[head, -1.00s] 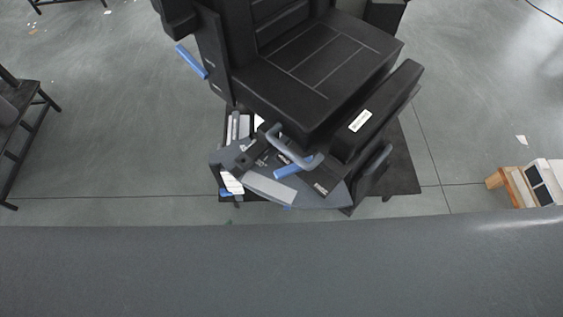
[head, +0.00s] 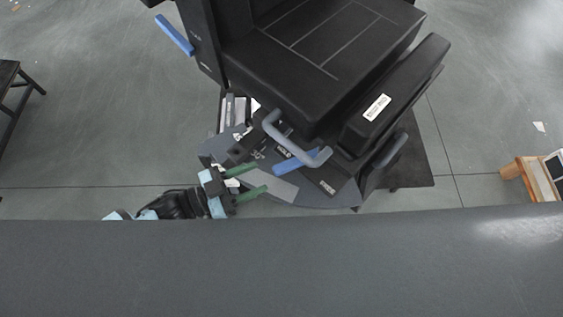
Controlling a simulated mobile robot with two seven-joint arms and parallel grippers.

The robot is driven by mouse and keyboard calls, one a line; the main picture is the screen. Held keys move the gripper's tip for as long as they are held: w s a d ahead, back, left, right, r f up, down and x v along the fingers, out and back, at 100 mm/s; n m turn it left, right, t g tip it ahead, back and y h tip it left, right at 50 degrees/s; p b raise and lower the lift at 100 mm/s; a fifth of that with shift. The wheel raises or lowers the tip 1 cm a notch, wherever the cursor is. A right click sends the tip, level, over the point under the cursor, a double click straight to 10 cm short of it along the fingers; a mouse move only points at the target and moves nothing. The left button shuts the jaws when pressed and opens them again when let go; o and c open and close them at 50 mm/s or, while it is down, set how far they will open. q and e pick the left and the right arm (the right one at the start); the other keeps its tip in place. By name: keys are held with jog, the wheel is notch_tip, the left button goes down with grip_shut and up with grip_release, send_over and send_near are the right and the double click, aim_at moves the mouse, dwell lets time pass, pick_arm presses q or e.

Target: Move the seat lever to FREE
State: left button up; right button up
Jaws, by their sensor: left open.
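A black seat (head: 310,60) stands on a dark base. Below its front edge, a lever with a blue grip (head: 300,161) lies over a dark grey plate (head: 320,197) that carries small labels; I cannot read them surely. My left gripper (head: 260,178) comes in from the left with two green fingers, apart and empty. Its fingertips point right and lie a short way left of the blue grip in the picture; I see no contact. My right gripper is not in view.
A grey bent handle (head: 290,143) sticks out just above the blue grip. Another blue-gripped lever (head: 174,35) is on the seat's upper left side. A black padded side piece (head: 400,95) flanks the seat. A dark grey surface (head: 280,265) fills the bottom.

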aim_at(282, 167)
pick_arm(q)
jog(key=shift+x, duration=3.95)
grip_shut()
